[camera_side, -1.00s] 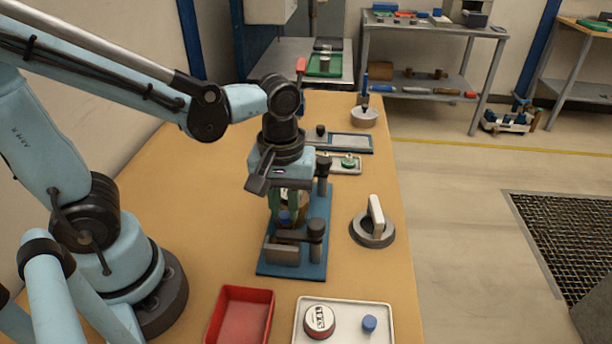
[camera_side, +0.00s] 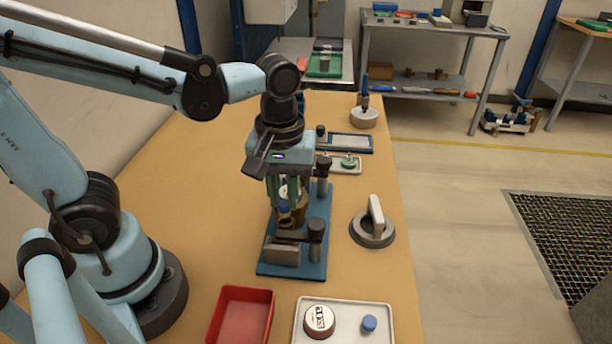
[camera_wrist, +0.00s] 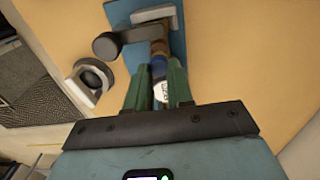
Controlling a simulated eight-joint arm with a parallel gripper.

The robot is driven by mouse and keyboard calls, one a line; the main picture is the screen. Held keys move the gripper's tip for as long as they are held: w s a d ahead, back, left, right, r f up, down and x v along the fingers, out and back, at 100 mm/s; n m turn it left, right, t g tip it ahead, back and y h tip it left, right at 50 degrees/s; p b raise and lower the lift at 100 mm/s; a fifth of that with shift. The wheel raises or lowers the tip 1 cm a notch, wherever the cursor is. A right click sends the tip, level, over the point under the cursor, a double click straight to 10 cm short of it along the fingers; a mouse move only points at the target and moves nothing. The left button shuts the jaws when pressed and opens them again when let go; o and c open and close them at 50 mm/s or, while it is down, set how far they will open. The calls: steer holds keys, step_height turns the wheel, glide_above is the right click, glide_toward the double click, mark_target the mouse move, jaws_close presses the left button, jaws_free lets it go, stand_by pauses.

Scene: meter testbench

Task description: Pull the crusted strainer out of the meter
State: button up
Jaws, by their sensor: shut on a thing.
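My gripper (camera_side: 283,203) is over the blue fixture plate (camera_side: 290,270), its green fingers pointing down at the brass meter (camera_side: 300,212). The fingers are shut on a small blue-topped piece, which I take for the strainer (camera_side: 284,207). In the wrist view, this blue piece (camera_wrist: 158,68) sits between the fingertips. A white face with print (camera_wrist: 161,92) shows between the fingers, and brass (camera_wrist: 158,47) shows beyond the blue. The fingers hide much of the meter. I cannot tell whether the strainer is clear of it, nor see its crust.
Dark clamp posts (camera_side: 316,230) stand close beside the meter. A grey ring with a handle (camera_side: 373,228) lies to the right. In front are an empty red bin (camera_side: 241,318) and a white tray (camera_side: 345,303) bearing a red-and-white round part (camera_side: 319,319) and a blue cap (camera_side: 369,324).

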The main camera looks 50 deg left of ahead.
steer(key=shift+r, duration=0.4)
steer(key=shift+r, duration=2.15)
